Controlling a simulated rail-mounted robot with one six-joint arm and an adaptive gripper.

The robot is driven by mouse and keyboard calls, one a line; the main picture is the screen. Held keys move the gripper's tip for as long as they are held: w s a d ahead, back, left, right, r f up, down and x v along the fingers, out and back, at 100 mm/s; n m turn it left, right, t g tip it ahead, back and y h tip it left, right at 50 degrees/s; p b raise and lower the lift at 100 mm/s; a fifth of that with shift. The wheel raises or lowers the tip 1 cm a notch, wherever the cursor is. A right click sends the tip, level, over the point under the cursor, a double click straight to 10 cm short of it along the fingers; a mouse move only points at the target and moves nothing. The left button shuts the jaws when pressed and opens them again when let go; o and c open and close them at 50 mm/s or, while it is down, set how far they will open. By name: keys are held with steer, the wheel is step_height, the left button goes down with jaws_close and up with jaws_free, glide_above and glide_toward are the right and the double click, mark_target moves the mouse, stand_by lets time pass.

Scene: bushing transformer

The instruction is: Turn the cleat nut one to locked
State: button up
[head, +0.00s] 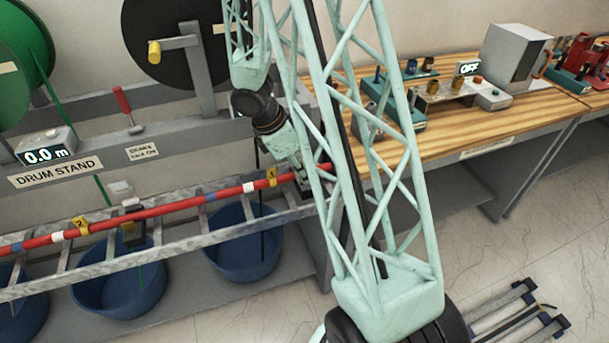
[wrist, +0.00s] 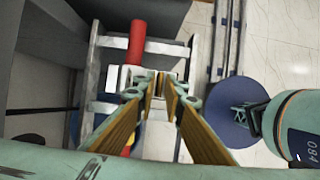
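My gripper (head: 303,186) is low over the right end of the cable tray in the head view, partly behind my arm's lattice. In the wrist view its two fingertips (wrist: 161,86) lie close together, with a narrow gap, over a pale grey cleat part (wrist: 172,68). The nut itself is hidden by the fingertips, so I cannot tell whether they touch or hold it. The red cable (head: 198,202) runs along the tray and through the cleat area; it also shows in the wrist view (wrist: 137,42). Another cleat (head: 132,230) stands further left on the tray.
The metal ladder tray (head: 180,246) crosses the lower left, above blue tubs (head: 242,245). Yellow tags (head: 272,177) mark the cable. The drum stand (head: 90,165) stands behind. A wooden bench (head: 455,130) with devices is at right.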

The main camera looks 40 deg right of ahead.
steer(key=shift+c, duration=0.4)
jaws_close()
steer(key=shift+r+m+p, duration=0.1)
steer(key=shift+m+p, duration=0.35)
steer(key=shift+m, duration=0.05)
steer(key=m+g+p, duration=0.1)
steer(key=m+p, duration=0.1)
steer(key=shift+d+m+y, duration=0.1)
steer(key=shift+m+y, duration=0.2)
steer(key=shift+y, duration=0.1)
steer(key=m+p, duration=0.1)
steer(key=m, duration=0.1)
steer(key=m+g+y+p, duration=0.1)
steer(key=m, duration=0.1)
steer(key=shift+w+d+m, duration=0.1)
steer(key=shift+w+m, duration=0.05)
steer(key=shift+m, duration=0.15)
steer(key=m+y+p, duration=0.1)
steer(key=m, duration=0.1)
steer(key=m+y, duration=0.1)
steer(key=m, duration=0.1)
steer(key=shift+d+m+g+p, duration=0.1)
steer(key=shift+m+g+p, duration=0.2)
steer(key=shift+p, duration=0.05)
steer(key=m+y, duration=0.2)
steer(key=m, duration=0.3)
steer(key=shift+d, duration=0.1)
